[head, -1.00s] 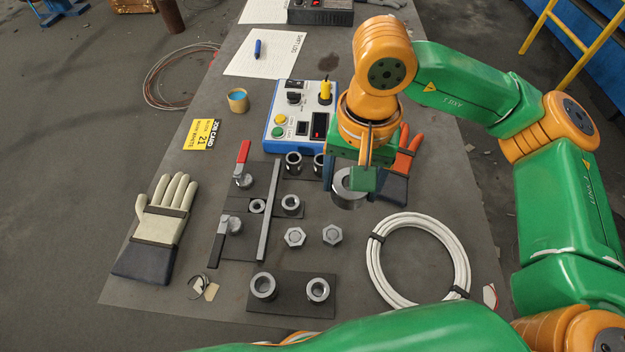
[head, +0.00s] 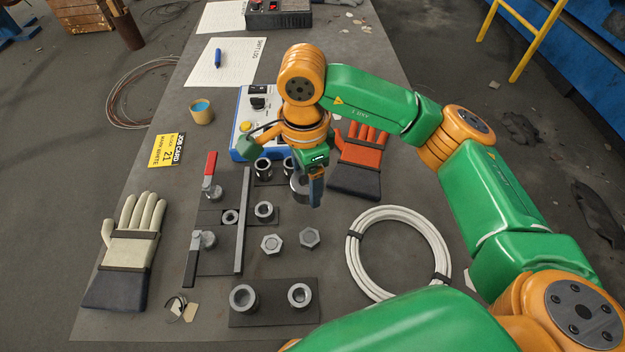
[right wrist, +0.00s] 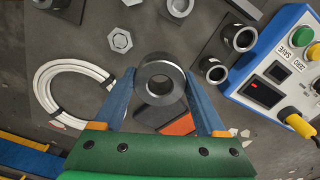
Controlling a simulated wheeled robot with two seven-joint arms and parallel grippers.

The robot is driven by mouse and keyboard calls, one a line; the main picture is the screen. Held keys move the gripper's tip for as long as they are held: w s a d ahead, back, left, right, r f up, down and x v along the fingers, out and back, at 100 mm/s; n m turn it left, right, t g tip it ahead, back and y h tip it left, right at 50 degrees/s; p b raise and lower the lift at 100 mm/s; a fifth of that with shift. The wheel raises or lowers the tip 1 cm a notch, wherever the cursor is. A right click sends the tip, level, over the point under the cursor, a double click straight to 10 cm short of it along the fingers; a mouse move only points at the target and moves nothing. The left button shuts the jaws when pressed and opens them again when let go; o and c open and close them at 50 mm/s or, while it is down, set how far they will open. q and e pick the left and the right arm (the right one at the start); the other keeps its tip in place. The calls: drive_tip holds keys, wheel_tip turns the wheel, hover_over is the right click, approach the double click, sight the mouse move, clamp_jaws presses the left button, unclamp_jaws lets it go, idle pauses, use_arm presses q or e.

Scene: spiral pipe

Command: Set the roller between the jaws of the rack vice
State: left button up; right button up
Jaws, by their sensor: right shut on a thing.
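What looks like the rack vice is a dark plate (head: 212,262) with a long grey bar (head: 243,222), a red-handled lever (head: 211,165) and a dark-handled lever (head: 194,255). A small ring (head: 230,217) sits between the levers. My left gripper is out of view.
Metal sleeves stand on dark plates beside the vice and on a front plate (head: 272,312). Two hex nuts (head: 271,243) lie between. A control box (head: 245,125) and orange glove (head: 361,150) are behind, a white cable coil (head: 358,265) right, a pale glove (head: 128,235) left.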

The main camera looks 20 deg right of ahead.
drive_tip(key=f, duration=0.2)
drive_tip(key=w+d+f+p, duration=0.1)
drive_tip(key=f, duration=0.1)
drive_tip(key=d+f+p, duration=0.1)
drive_tip(key=f, duration=0.1)
drive_tip(key=shift+w+f, duration=0.1)
drive_tip(key=shift+w, duration=0.2)
drive_tip(key=shift+f, duration=0.35)
drive_tip(key=o, duration=1.5)
drive_tip(key=shift+s+r, duration=0.1)
drive_tip(key=shift+o, duration=0.2)
drive_tip(key=shift+r, duration=0.1)
